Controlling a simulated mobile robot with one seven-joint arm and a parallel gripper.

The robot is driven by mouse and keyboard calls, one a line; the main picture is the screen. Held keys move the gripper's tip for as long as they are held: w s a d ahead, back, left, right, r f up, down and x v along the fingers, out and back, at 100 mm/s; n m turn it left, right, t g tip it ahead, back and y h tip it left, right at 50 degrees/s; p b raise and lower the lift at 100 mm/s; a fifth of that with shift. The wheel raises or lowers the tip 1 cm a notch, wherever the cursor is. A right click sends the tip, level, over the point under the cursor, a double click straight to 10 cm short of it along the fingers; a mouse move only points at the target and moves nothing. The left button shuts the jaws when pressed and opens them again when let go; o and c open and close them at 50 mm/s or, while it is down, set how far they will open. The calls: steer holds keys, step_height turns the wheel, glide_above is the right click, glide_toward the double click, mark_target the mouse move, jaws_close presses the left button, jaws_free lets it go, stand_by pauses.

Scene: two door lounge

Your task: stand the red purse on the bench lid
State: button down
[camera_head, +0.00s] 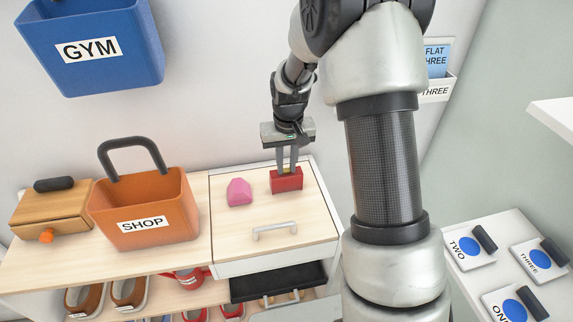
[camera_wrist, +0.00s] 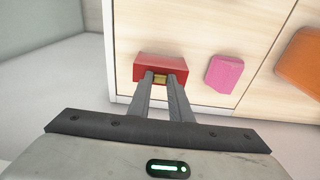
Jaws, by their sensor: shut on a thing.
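The red purse (camera_head: 286,182) is a small red block on or just above the right part of the pale wood bench lid (camera_head: 240,232), near its back edge. My gripper (camera_head: 287,168) points down and is shut on the purse. In the wrist view the purse (camera_wrist: 160,66) is between the fingertips (camera_wrist: 160,78), with a small gold clasp showing. I cannot tell whether its underside touches the lid. The lid has a grey handle at its front.
A pink block (camera_head: 239,192) sits on the lid left of the purse. An orange SHOP basket (camera_head: 145,210) and a wooden box (camera_head: 48,208) stand further left. A blue GYM bin (camera_head: 90,45) hangs above. The lid's front is clear.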

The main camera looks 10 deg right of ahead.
steer(key=shift+f, duration=0.2)
steer(key=c, duration=1.6)
jaws_free()
steer(key=shift+r, duration=0.1)
